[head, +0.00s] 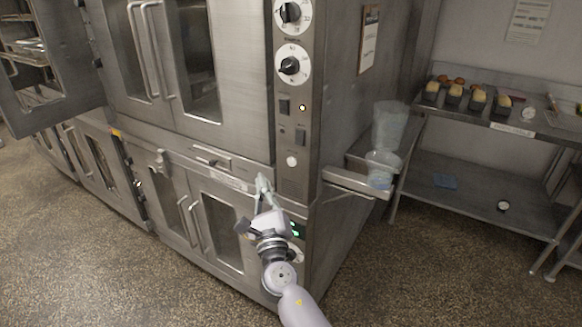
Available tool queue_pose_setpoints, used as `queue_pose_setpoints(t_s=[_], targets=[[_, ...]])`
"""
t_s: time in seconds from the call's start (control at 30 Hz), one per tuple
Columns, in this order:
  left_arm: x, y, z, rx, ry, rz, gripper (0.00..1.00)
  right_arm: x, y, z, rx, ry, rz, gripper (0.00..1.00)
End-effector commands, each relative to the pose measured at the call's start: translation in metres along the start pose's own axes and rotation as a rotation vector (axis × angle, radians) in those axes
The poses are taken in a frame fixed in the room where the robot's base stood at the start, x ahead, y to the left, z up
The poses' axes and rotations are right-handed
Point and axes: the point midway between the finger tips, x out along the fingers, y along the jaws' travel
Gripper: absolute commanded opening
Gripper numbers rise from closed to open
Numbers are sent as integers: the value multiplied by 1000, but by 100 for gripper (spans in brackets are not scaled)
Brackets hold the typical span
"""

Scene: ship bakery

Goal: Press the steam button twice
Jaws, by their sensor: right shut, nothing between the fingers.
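The upper oven's control panel (315,75) is a tall steel strip with dials, dark switches and a small lit amber lamp. A pale round button (291,161) sits low on this panel; it looks like the steam button, but I cannot read a label. My right gripper (263,183) is shut and empty, to the left of and a little below the round button in the picture. It appears apart from the button; its exact depth from the oven front is hard to tell. My left gripper is not in view.
The double oven (225,150) fills the middle, with a door handle (212,155) left of my gripper. A side shelf (355,184) holds clear containers (382,167). A steel table (500,125) with small loaves stands right. Floor is clear in front.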

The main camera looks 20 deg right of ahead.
Motion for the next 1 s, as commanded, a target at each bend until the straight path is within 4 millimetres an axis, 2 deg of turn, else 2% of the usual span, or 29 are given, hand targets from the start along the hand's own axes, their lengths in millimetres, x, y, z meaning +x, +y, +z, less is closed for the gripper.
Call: queue_pose_setpoints(t_s=[0.33,0.8,1.0], targets=[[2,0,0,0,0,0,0,6,-5,-6,1,1,0,0],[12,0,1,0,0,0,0,50,-36,-37,1,1,0,0],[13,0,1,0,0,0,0,59,-43,-44,2,1,1,0]])
